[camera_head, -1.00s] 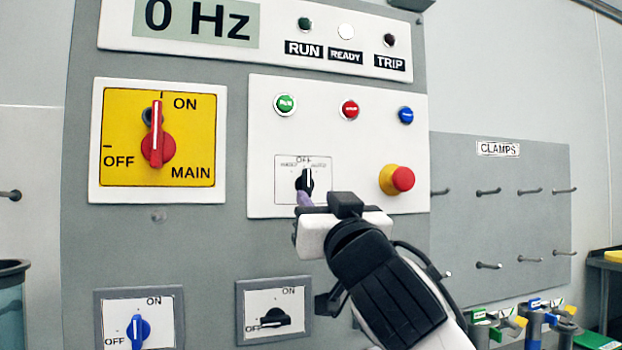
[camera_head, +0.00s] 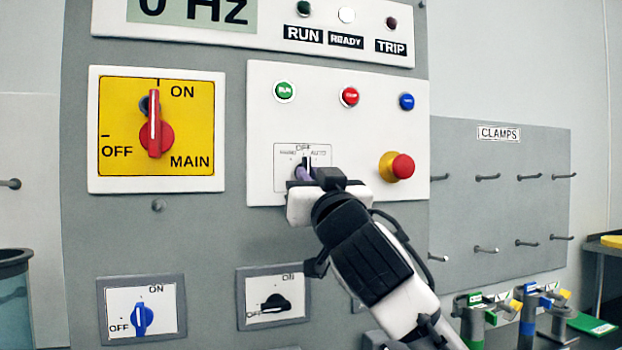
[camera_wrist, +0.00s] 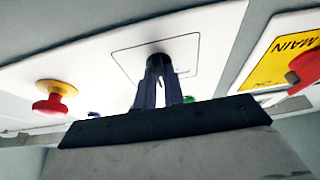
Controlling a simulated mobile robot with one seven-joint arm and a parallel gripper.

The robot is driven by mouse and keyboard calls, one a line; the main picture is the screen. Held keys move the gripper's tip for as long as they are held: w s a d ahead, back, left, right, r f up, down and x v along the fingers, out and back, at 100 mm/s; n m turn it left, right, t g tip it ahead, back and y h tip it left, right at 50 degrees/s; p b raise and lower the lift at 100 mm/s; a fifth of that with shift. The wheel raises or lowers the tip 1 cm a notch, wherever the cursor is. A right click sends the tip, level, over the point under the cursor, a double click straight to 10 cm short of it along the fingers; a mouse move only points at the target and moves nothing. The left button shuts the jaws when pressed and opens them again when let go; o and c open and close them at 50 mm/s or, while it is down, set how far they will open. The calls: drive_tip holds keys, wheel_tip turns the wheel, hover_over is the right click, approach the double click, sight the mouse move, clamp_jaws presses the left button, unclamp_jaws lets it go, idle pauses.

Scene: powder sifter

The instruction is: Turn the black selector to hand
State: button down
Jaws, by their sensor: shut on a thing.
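The black selector (camera_head: 307,161) sits on a small white plate marked HAND, OFF and AUTO, on the white control panel. Its visible top points up toward OFF. My gripper (camera_head: 303,173) is at the selector and hides its lower part in the head view. In the wrist view the two fingers of my gripper (camera_wrist: 158,85) are closed together around the selector (camera_wrist: 158,61), whose dark round base shows just beyond the fingertips.
A red emergency button (camera_head: 402,167) on a yellow collar stands out right of the selector. Green, red and blue buttons (camera_head: 350,97) sit above. The red MAIN switch (camera_head: 154,135) is at left, pointing to ON. Blue (camera_head: 142,318) and black (camera_head: 275,303) switches are below.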

drive_tip(key=shift+n+y, duration=0.3)
drive_tip(key=shift+n, duration=0.3)
drive_tip(key=n+y+p, duration=0.1)
drive_tip(key=n, duration=0.1)
drive_tip(key=n+g+y+p, duration=0.1)
drive_tip(key=n, duration=0.2)
drive_tip(key=shift+w+d+r+g, duration=0.1)
drive_tip(key=shift+d+r+g, duration=0.1)
drive_tip(key=shift+g, duration=0.1)
drive_tip(key=shift+d+n+g+y+p, duration=0.1)
drive_tip(key=shift+n+g+y+p, duration=0.5)
drive_tip(key=shift+n, duration=1)
drive_tip(key=shift+d+n+g+y+p, duration=0.1)
drive_tip(key=shift+n+g+y+p, duration=0.45)
drive_tip(key=shift+n, duration=1.05)
drive_tip(key=c, duration=1.5)
unclamp_jaws()
drive_tip(key=shift+w+a, duration=0.1)
drive_tip(key=shift+a, duration=0.05)
drive_tip(key=shift+f, duration=0.1)
drive_tip(key=b+v, duration=0.5)
drive_tip(key=v, duration=0.8)
drive_tip(key=shift+s+d, duration=0.3)
drive_tip(key=shift+s, duration=0.05)
drive_tip(key=shift+a, duration=0.1)
